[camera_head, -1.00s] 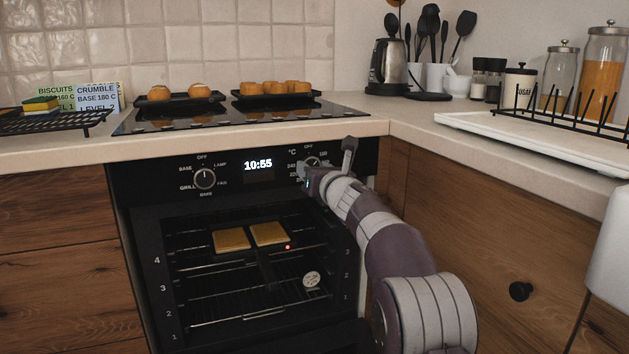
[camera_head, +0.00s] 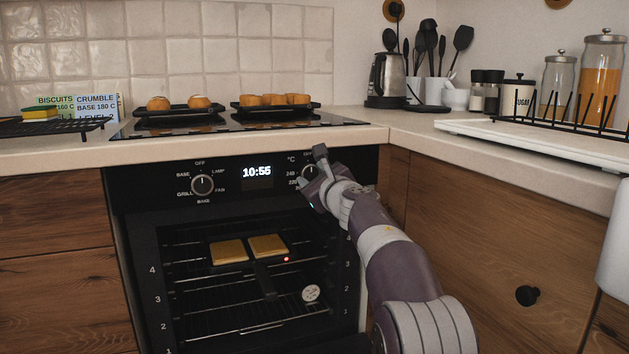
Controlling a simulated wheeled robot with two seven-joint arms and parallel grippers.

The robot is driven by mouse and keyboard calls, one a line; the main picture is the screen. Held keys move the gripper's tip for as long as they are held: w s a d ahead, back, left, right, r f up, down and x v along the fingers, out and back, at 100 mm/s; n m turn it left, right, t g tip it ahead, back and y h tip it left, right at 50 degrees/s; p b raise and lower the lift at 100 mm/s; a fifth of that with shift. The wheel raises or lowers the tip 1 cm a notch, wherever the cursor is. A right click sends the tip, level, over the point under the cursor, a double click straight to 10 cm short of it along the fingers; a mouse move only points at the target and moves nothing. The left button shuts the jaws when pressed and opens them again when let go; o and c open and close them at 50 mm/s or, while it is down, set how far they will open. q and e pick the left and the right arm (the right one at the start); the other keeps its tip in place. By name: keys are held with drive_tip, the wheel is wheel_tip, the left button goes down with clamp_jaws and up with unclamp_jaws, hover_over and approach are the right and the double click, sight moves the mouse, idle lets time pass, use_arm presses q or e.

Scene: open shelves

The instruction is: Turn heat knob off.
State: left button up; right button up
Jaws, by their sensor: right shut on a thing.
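The heat knob (camera_head: 309,172) is the right-hand dial on the black oven panel, beside the °C and temperature marks. My right gripper (camera_head: 310,182) is at it, shut on it; the gripper and wrist hide most of the knob and part of its scale, so its pointer cannot be read. The mode knob (camera_head: 202,185), with marks such as OFF, LAMP, FAN and GRILL around it, is on the left of the panel. The display (camera_head: 257,172) between them reads 10:55. My left gripper is not in view.
The oven below is open in front, with racks, two golden slabs (camera_head: 229,252) on a dark tray and a round dial (camera_head: 311,293). Trays of baked goods (camera_head: 275,100) stand on the hob above. A wooden drawer front (camera_head: 470,230) is right of my arm.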

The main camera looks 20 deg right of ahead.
idle(0.5)
drive_tip(key=o, duration=1.1)
drive_tip(key=shift+c, duration=0.2)
drive_tip(key=s+b, duration=0.2)
drive_tip(key=s, duration=1)
drive_tip(key=shift+s+a, duration=0.35)
drive_tip(key=shift+a, duration=0.05)
